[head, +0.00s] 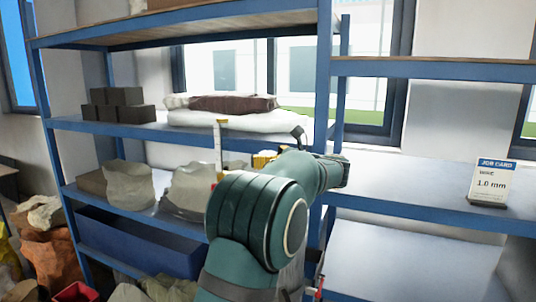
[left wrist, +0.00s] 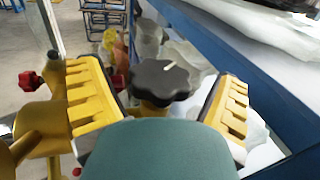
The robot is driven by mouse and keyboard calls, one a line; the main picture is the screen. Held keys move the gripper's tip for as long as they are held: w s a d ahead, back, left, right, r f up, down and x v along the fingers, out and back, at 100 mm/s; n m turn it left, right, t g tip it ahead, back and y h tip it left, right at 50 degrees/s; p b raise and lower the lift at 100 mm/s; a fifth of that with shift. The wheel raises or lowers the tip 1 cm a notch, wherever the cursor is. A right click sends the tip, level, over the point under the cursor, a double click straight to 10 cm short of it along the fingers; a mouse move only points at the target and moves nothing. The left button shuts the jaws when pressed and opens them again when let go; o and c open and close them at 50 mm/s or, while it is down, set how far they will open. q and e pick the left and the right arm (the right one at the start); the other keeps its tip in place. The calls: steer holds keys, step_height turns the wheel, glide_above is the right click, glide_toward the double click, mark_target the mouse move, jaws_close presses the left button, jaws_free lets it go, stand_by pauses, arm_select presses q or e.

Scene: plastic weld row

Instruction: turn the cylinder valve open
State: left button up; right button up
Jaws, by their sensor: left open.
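The cylinder valve's black lobed knob (left wrist: 163,82), with a white mark on top, shows in the middle of the left wrist view. A brass-coloured stem is partly visible below it. My left gripper (left wrist: 160,88) is open, with one yellow finger pad on each side of the knob. Gaps show between the knob and both pads, and I cannot tell any contact. In the head view my left gripper (head: 264,159) is mostly hidden behind my teal arm, and the knob cannot be made out there. My right gripper is not in view.
A brass regulator (left wrist: 38,118) with a red knob (left wrist: 29,79) stands close to the left pad. Blue shelving (head: 80,125) holds bags and dark blocks (head: 118,106) behind my arm. A job card (head: 492,183) reading 1.0 mm stands on the right shelf, otherwise mostly clear.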

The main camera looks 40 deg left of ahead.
arm_select(q)
steer(key=shift+a, duration=0.15)
steer(key=c, duration=1.2)
steer(key=shift+n+g, duration=0.4)
steer(key=shift+g, duration=0.2)
steer(key=shift+c, duration=0.2)
steer(key=shift+f+n+g+b, duration=0.1)
steer(key=shift+n+g+b, duration=0.4)
steer(key=shift+g, duration=0.4)
steer(key=shift+o, duration=0.2)
steer(key=shift+w+n+g+h+p, duration=0.15)
steer(key=shift+n+g+h, duration=0.35)
steer(key=shift+n+g, duration=0.55)
steer(key=shift+s+n+g+h+p, duration=0.1)
steer(key=shift+n+g+h+p, duration=0.15)
steer(key=shift+n+g+h, duration=0.75)
steer(key=shift+n+g, duration=0.25)
steer(key=shift+g, duration=0.9)
